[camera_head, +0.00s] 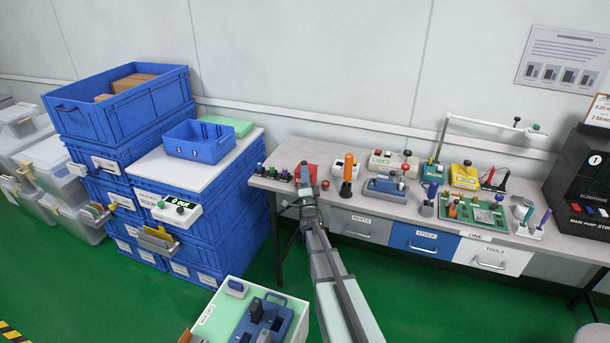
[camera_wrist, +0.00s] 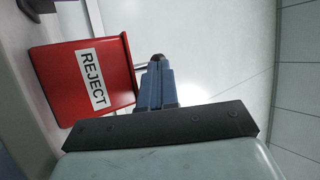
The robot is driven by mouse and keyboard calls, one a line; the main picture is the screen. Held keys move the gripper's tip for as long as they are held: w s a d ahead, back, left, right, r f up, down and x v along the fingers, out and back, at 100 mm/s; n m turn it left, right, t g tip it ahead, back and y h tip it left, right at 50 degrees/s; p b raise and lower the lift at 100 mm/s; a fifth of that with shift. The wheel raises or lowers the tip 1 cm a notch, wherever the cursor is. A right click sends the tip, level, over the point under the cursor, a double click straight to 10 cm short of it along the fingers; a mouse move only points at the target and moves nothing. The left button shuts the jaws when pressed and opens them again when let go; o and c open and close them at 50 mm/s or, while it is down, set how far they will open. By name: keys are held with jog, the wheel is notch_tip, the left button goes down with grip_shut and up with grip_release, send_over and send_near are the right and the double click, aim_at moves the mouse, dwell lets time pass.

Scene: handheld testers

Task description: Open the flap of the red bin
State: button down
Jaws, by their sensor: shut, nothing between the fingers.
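The red bin (camera_head: 313,172) stands at the left end of the workbench, partly hidden behind my gripper. In the wrist view the bin (camera_wrist: 62,75) lies sideways at the left, with a white REJECT label (camera_wrist: 92,80) on its face. Its top edge points right in that view. My gripper (camera_wrist: 157,60) is shut and empty, with its fingertips close beside that top edge; I cannot tell whether they touch it. In the head view my gripper (camera_head: 304,168) is over the bin. The flap cannot be made out clearly, nor whether it is open.
Several small plugs (camera_head: 270,172) stand left of the bin. Blue crates (camera_head: 135,115) are stacked at the left. A green-topped cart (camera_head: 228,312) stands in front.

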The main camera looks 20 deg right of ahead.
aim_at(311, 167)
jog(key=shift+r, duration=0.1)
jog(key=shift+w+d+r+m+g, duration=0.35)
jog(key=shift+w+r+m+g, duration=0.1)
jog(key=shift+r+g, duration=0.4)
jog(key=shift+w+d+r+m+g, duration=0.4)
jog(key=shift+r+m+g, duration=0.15)
jog(key=shift+r, duration=0.35)
jog(key=shift+w+d+r+m+g, duration=0.35)
jog(key=shift+r+m+g, duration=0.05)
jog(key=shift+r+g, duration=0.45)
jog(key=shift+w+d+r+m+g, duration=0.3)
jog(key=shift+d+r+g, duration=0.05)
jog(key=shift+r+g, duration=0.2)
jog(key=shift+w+d+r+y, duration=0.15)
jog(key=shift+w+d+r, duration=0.15)
jog(key=shift+w+d, duration=0.3)
jog(key=shift+w+d+r+y, duration=0.15)
jog(key=shift+w+d+r, duration=0.1)
jog(key=shift+w+d, duration=0.3)
jog(key=shift+w+d+r, duration=0.15)
jog(key=shift+w+d, duration=0.65)
